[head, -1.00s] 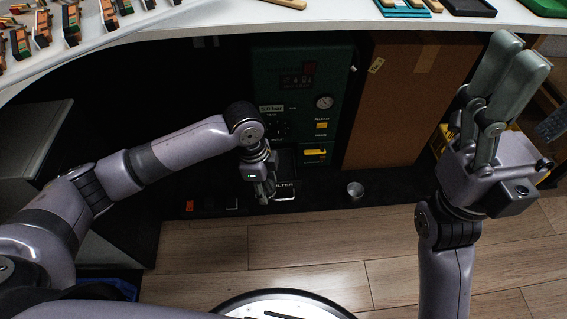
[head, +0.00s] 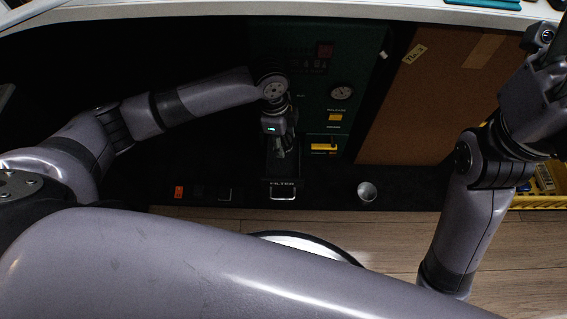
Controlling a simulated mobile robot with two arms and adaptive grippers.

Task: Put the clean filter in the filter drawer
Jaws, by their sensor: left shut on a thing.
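The filter drawer (head: 283,195), with a FILTER label and a bright handle on its front, stands pulled out low at the green machine (head: 350,68). My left gripper (head: 284,152) is over the drawer, behind its front. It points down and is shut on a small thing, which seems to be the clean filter. Shadow and the fingers hide most of it, so I cannot tell whether it touches the drawer floor. My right gripper (head: 548,72) is at the upper right, dark and partly cut off, far from the drawer; its fingers do not show clearly.
A metal cup (head: 367,191) stands right of the drawer on the dark ledge. A small orange-red item (head: 179,192) lies to the left. A brown cardboard panel (head: 430,100) stands right of the machine. The white worktop (head: 400,12) overhangs above. A yellow crate (head: 540,200) is at right.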

